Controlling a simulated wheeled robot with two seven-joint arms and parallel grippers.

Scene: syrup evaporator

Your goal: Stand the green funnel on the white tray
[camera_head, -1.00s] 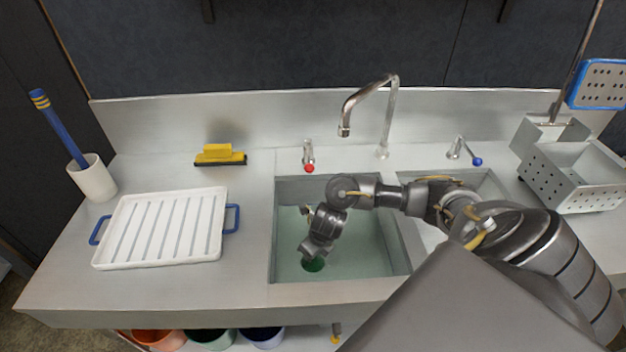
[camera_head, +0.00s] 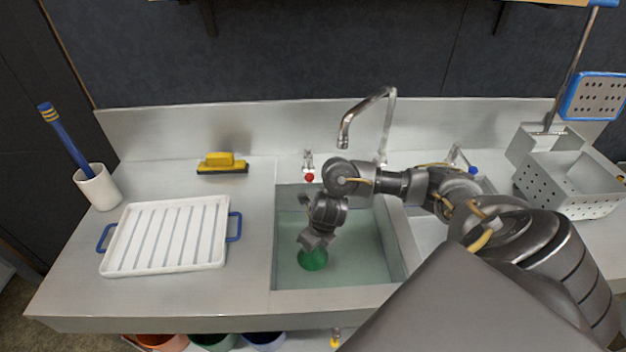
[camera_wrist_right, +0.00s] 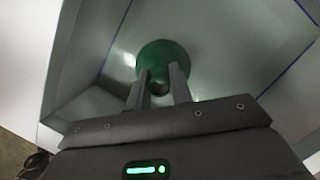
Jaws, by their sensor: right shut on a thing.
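The green funnel (camera_head: 313,260) is in the left sink basin, below my right gripper (camera_head: 314,244). It also shows in the right wrist view (camera_wrist_right: 163,52), between and beyond the fingertips of the right gripper (camera_wrist_right: 160,84). The right gripper is shut on the funnel; the exact grip point is partly hidden by the fingers. The white tray (camera_head: 120,262) lies on the counter left of the sink, with grey slats and blue handles, and is empty. My left gripper is not in view.
A faucet (camera_head: 388,120) and a red-knobbed tap (camera_head: 309,177) stand behind the basin. A yellow brush (camera_head: 222,160) lies behind the tray. A white cup (camera_head: 98,188) holds a blue-handled tool. A perforated metal basket (camera_head: 568,190) stands at the right.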

